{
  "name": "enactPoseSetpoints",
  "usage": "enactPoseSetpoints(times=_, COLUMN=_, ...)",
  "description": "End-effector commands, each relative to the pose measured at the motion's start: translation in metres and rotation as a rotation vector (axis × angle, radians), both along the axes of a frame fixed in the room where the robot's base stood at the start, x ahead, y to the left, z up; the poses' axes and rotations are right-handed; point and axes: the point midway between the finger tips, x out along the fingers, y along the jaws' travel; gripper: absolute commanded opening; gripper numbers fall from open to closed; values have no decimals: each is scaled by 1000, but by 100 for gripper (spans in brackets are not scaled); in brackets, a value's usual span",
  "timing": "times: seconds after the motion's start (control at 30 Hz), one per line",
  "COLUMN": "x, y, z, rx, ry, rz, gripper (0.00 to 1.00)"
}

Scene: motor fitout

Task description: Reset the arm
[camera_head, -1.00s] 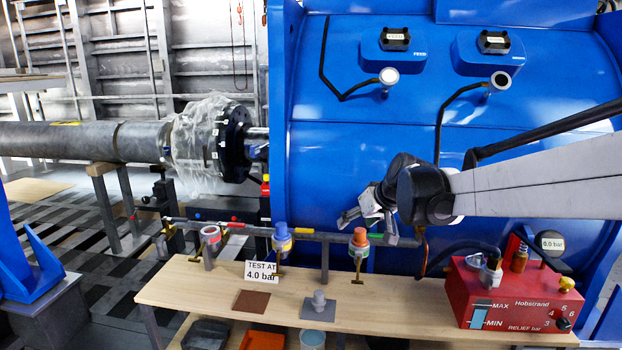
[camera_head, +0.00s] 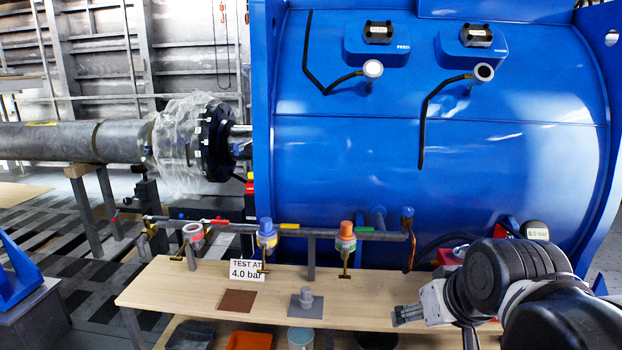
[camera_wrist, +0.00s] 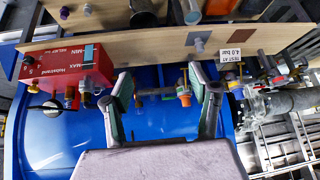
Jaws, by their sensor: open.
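My gripper (camera_head: 408,314) is over the right part of the wooden bench (camera_head: 150,287) in the head view, with my dark arm links bulking at the lower right. In the wrist view my gripper (camera_wrist: 165,100) shows two fingers spread wide apart with nothing between them. Beyond the fingers lie the pipe rail with its valves and the blue motor housing (camera_wrist: 60,130). The red relief box (camera_wrist: 65,67) shows at the left of the wrist view. In the head view my arm hides most of that box.
A blue-topped valve (camera_head: 267,234) and an orange-topped valve (camera_head: 346,232) stand on the rail behind the bench. A grey fitting (camera_head: 306,297) stands on a grey pad. A "TEST AT 4.0 bar" sign (camera_head: 246,270) stands on the bench. An orange bin (camera_head: 248,341) sits below.

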Motion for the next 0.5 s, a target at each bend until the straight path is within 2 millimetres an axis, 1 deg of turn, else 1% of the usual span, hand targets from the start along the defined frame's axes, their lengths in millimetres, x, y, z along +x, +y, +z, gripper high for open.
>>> enactPoseSetpoints(times=0.03, x=-12, y=-3, z=-8, rx=-6, ry=1, rz=-10, gripper=57)
enactPoseSetpoints(times=0.1, x=-25, y=-6, z=-15, rx=-11, ry=2, rz=-25, gripper=57)
enactPoseSetpoints(times=0.37, x=-64, y=-16, z=-42, rx=-29, ry=4, rz=-68, gripper=57)
enactPoseSetpoints(times=0.43, x=-63, y=-16, z=-26, rx=-29, ry=4, rz=-70, gripper=57)
enactPoseSetpoints(times=0.5, x=-62, y=-16, z=-15, rx=-29, ry=4, rz=-70, gripper=57)
